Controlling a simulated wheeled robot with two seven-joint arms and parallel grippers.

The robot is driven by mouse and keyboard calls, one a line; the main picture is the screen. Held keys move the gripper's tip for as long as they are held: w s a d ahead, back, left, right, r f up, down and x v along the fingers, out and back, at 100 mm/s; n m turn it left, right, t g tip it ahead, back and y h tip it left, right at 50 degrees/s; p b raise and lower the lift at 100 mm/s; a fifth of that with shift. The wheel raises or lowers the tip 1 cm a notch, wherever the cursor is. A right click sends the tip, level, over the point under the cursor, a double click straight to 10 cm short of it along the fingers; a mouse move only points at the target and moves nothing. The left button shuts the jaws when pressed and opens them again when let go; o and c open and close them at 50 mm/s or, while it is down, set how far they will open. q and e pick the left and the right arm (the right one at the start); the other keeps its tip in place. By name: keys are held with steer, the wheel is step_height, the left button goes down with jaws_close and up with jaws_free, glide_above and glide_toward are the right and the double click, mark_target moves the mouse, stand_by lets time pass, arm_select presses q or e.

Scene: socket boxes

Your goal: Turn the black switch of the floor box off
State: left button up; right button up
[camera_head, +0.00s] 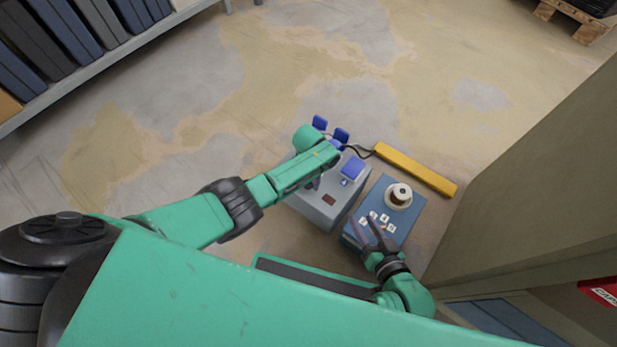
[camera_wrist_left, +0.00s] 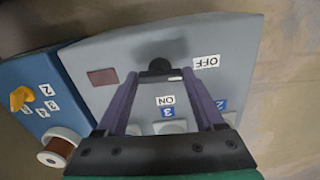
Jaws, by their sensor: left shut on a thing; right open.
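The grey floor box (camera_head: 312,205) stands on the floor in the middle of the head view. Its black switch (camera_wrist_left: 159,66) shows in the left wrist view, with an ON label below it and an OFF label to its right. A white mark on the switch sits at its lower right. My left gripper (camera_wrist_left: 160,74) is shut on the black switch, one purple finger on each side. In the head view my left arm hides the switch. My right gripper (camera_head: 374,234) is open above the near edge of the blue box (camera_head: 413,217), apparently empty.
The blue box, right of the grey one, carries a spool (camera_head: 400,194) and number labels. Blue plugs (camera_head: 353,168) sit at the grey box's far side. A yellow bar (camera_head: 415,168) lies behind. A brown panel (camera_head: 540,180) rises at right.

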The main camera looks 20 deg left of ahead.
arm_select(q)
steer(key=shift+s+n, duration=0.1)
steer(key=shift+n, duration=0.4)
steer(key=o, duration=1.4)
